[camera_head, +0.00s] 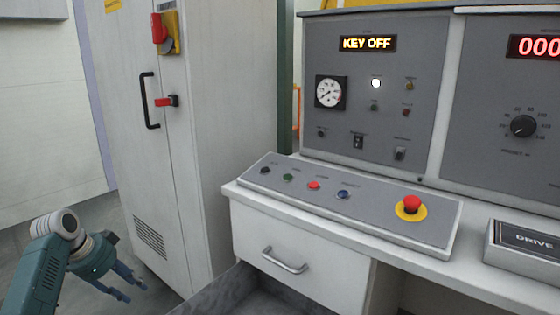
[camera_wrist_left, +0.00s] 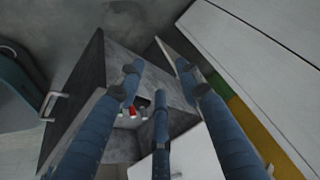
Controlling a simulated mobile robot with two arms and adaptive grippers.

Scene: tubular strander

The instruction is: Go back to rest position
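My left gripper (camera_head: 134,292) is low at the left in the head view, in front of the grey cabinet (camera_head: 165,200) and left of the desk. Its blue fingers are spread and hold nothing. In the left wrist view the fingers of the left gripper (camera_wrist_left: 160,85) are apart. Beyond them is an open grey box-like compartment (camera_wrist_left: 75,95) with small red, green and white things (camera_wrist_left: 130,110) inside, too small to name. My right gripper is in neither view.
The desk (camera_head: 300,228) has a closed drawer with a handle (camera_head: 284,262) and a button panel with a red emergency stop (camera_head: 411,204). The upright panel (camera_head: 375,125) reads KEY OFF. The cabinet has a black handle (camera_head: 147,100) and a red switch (camera_head: 159,28). Grey floor shows at lower left.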

